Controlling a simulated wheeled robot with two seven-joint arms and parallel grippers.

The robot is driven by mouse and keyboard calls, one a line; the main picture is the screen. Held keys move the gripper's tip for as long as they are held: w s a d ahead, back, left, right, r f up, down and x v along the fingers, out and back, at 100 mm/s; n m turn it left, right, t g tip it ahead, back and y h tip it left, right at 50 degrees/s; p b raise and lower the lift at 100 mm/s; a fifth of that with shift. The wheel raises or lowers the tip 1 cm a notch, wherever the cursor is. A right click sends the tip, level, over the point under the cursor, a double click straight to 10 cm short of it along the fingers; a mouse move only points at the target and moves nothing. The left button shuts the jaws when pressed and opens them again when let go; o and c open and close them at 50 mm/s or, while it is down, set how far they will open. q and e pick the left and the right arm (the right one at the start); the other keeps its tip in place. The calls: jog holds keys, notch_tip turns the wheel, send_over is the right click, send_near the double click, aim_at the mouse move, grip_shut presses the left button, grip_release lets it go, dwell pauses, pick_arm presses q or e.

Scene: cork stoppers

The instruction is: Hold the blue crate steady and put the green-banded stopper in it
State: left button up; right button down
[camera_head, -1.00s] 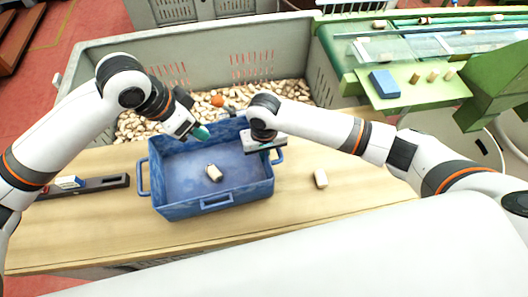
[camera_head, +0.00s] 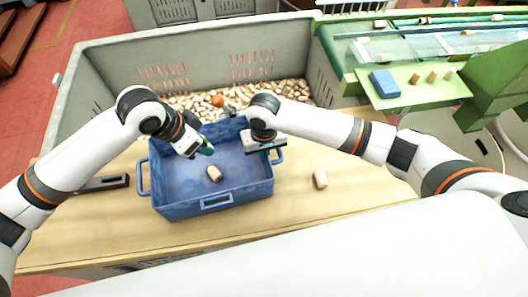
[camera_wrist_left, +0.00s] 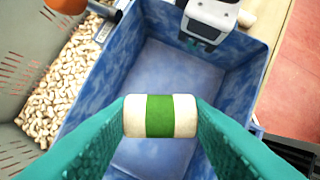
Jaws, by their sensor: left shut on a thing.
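The blue crate (camera_head: 180,208) stands on the wooden table in the head view. My left gripper (camera_head: 207,150) is over the back part of the crate. In the left wrist view its teal fingers are shut on the green-banded stopper (camera_wrist_left: 160,116), pale with a wide green middle band, held crosswise above the crate floor.
A loose stopper (camera_head: 320,179) lies on the table to the right. A grey bin (camera_head: 100,75) of corks with an orange ball (camera_head: 217,101) is behind. A dark tray (camera_head: 105,183) is at left.

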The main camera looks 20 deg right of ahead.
pick_arm(q)
jog(key=o, duration=1)
jog(key=shift+o, duration=0.2)
jog(key=shift+r, duration=0.1)
jog(key=v, duration=1.1)
jog(key=shift+a+r, duration=0.2)
jog(key=shift+r, duration=0.1)
pick_arm(e)
jog(key=c, duration=1.5)
grip_release()
jog(key=shift+c, duration=0.2)
